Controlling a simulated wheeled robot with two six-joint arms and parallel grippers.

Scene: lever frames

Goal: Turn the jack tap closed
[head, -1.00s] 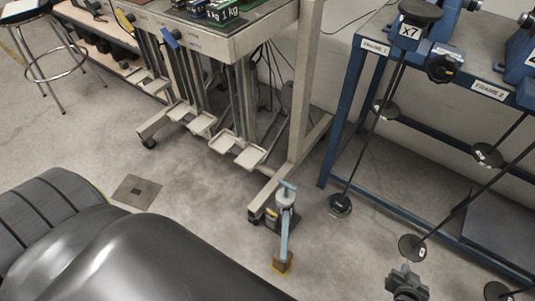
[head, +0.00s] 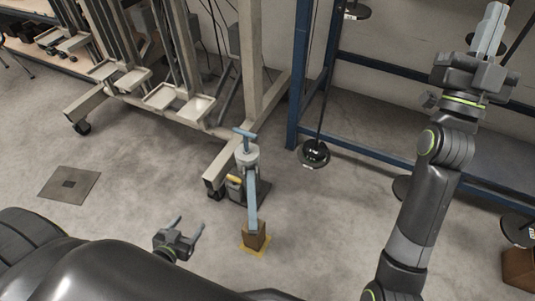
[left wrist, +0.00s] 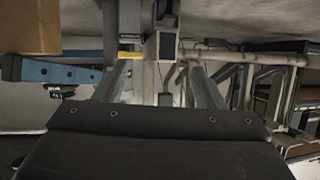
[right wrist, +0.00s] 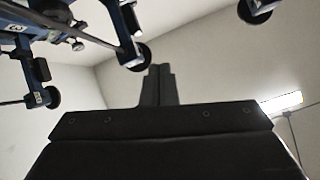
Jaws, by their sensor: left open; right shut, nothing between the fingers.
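The jack (head: 247,158) stands on the floor at mid-view in the head view, with a light-blue T-shaped top. A light-blue lever (head: 252,205) runs down from it to a brown block on a yellow plate (head: 256,240). A small yellow part (head: 234,179) shows low on the jack's left side; I cannot tell which part is the tap. My left gripper (head: 188,226) is open and empty, left of the block and apart from the jack. In the left wrist view the yellow part (left wrist: 130,55) lies beyond its fingers. My right gripper (head: 491,30) is shut and empty, raised at upper right.
A beige wheeled stand (head: 225,150) has its leg right behind the jack. A blue frame (head: 300,100) with hanging black weights (head: 314,154) stands to the right. A square floor plate (head: 69,184) lies at left. Floor around the block is mostly clear.

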